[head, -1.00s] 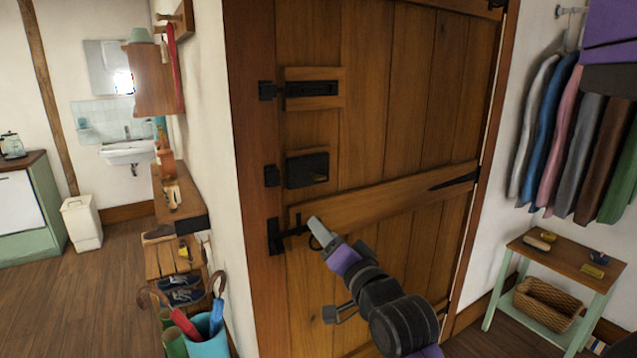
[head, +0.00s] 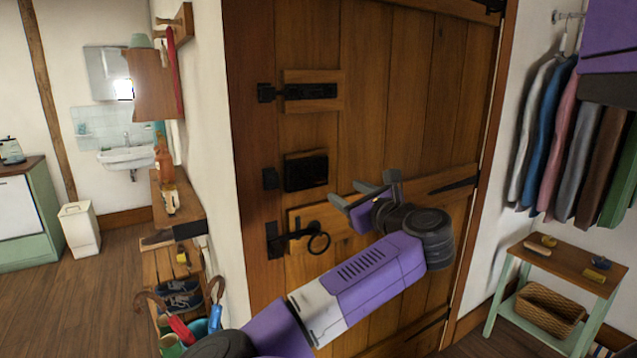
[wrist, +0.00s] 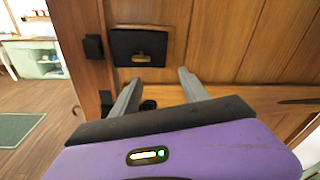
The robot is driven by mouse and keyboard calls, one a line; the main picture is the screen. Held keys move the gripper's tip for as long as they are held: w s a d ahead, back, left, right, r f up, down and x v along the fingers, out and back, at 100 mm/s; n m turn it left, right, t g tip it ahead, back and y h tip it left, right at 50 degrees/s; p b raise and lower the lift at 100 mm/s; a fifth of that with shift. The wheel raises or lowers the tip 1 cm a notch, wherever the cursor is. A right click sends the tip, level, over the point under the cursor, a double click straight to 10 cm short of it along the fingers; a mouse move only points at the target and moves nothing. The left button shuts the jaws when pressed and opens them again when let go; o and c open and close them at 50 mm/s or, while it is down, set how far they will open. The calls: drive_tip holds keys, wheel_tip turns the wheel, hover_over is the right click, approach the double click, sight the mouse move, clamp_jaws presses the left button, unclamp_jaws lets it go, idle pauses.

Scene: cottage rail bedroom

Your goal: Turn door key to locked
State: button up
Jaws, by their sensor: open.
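The wooden door (head: 405,90) stands in front of me and appears closed. A black lock box (head: 306,171) is on its left side. In the wrist view the lock box (wrist: 124,45) carries a small brass key (wrist: 141,58) whose bow lies about level. The key is too small to make out in the head view. My gripper (head: 346,191) is open and empty, just right of and slightly below the lock box. In the wrist view my gripper (wrist: 158,77) has its fingers spread below the key, apart from it.
A black bolt (head: 310,91) is above the lock box, and a latch with a ring handle (head: 318,237) is below it. A wall shelf (head: 175,205) and umbrellas (head: 180,330) stand at left. Hanging clothes (head: 565,140) and a small table (head: 565,265) are at right.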

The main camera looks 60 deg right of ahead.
sight(321, 182)
drive_tip(key=w, duration=0.3)
drive_tip(key=w+d+m+t+p, duration=0.1)
drive_tip(key=w, duration=0.2)
drive_tip(key=w+d+r+m+y, duration=0.1)
drive_tip(key=w, duration=0.1)
drive_tip(key=shift+w+t, duration=0.3)
drive_tip(key=shift+w, duration=0.1)
clamp_jaws()
